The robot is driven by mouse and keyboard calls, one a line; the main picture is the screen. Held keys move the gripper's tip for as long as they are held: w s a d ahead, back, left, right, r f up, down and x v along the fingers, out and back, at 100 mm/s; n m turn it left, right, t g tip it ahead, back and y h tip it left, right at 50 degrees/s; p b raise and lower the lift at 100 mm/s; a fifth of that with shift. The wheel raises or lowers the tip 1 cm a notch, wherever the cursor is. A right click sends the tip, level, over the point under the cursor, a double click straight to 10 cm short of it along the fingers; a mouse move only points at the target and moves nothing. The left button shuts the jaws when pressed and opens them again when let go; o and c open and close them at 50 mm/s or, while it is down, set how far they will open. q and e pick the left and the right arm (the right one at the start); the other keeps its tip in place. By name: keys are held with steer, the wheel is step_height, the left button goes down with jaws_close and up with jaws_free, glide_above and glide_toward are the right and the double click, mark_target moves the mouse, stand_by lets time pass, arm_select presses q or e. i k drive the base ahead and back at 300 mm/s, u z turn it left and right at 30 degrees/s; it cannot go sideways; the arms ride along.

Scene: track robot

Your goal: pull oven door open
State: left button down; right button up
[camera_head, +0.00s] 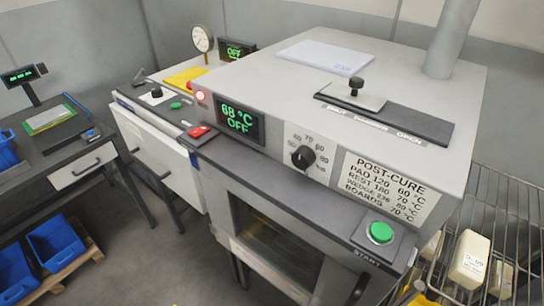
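The oven (300,90) is a large grey box filling the middle and right of the head view, seen from above. Its front door (222,205) is below the control panel, with a dark window (275,238) and a pale strip (265,268) beneath. The door looks shut, though its lower part runs out of the picture. A dark upright bar (358,288) shows near the door's right side; I cannot tell if it is the handle. The display (238,118) reads 68 °C OFF. Neither of my grippers is in view.
A knob (303,157), a green START button (380,232) and a vent slider (357,87) are on the oven. A white-fronted unit (160,150) stands left. A wire rack (500,200) with pale blocks is right. Blue bins (54,240) sit lower left; grey floor (180,260) is clear between.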

mark_target(345, 279)
steer(key=u, duration=1.25)
steer(key=k, duration=1.65)
steer(key=z, duration=1.15)
steer(key=i, duration=0.5)
steer(key=z, duration=0.05)
